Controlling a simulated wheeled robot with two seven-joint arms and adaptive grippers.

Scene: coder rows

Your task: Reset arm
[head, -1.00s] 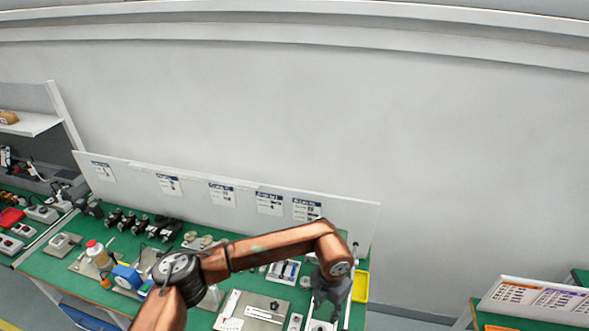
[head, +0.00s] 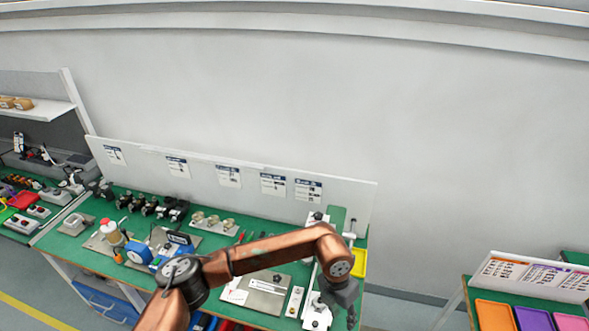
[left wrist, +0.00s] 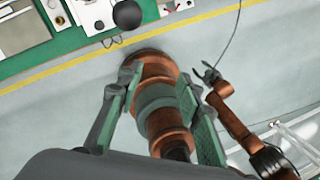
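My left arm comes in from the bottom left in the head view, copper-coloured with dark joints. Its dark gripper (head: 343,304) hangs down in front of the right end of the green bench (head: 70,243). In the left wrist view the left gripper (left wrist: 158,74) has its two green-padded fingers wide apart. Nothing is held between them; my own copper body shows behind. My right arm shows at the right of that view, and its small gripper (left wrist: 204,70) has its fingers apart and looks empty. The right arm is out of the head view.
The bench carries a bottle (head: 110,232), a blue device (head: 138,252), dark parts (head: 150,206) and a yellow tray (head: 359,262). A white panel (head: 340,190) with labels stands behind. Another table (head: 463,287) with coloured trays is at the right. Floor is clear between them.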

